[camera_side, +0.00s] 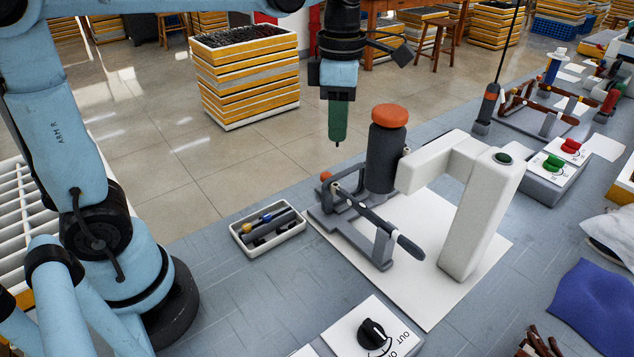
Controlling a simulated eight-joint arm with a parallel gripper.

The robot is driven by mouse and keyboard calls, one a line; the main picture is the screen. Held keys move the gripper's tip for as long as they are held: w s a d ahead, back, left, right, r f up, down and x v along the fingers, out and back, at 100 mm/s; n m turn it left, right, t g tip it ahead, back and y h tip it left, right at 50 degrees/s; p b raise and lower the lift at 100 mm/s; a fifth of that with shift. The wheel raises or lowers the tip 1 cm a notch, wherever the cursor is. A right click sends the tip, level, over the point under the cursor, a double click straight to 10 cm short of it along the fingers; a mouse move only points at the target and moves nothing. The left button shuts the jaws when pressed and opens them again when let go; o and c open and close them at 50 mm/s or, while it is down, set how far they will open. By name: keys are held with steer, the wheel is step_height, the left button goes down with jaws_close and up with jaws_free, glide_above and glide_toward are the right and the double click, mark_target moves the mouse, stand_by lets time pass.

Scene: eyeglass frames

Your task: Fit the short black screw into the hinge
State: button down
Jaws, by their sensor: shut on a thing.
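My gripper (337,136) hangs pointing down, its green fingers shut. A tiny dark piece (338,144) sticks out below the fingertips; it looks like the short black screw, but it is too small to make out its shape. It is in the air, above and left of a dark eyeglass frame (372,213). The frame sits on a grey holder (376,258), with one dark temple end (411,247) pointing toward the lower right. The hinge is too small to make out clearly. My gripper is apart from the frame and holder.
A dark cylinder (385,160) with an orange cap stands right behind the holder, beside a white bent arm-like stand (470,205). A white tray (244,239) with dark strips and small yellow and blue parts lies left. A black knob (372,334) is in front.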

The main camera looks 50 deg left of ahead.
steer(key=shift+f, duration=0.15)
steer(key=shift+f, duration=3.3)
steer(key=shift+f, duration=0.8)
steer(key=c, duration=1)
jaws_free()
steer(key=shift+r, duration=0.1)
steer(key=shift+r, duration=3.4)
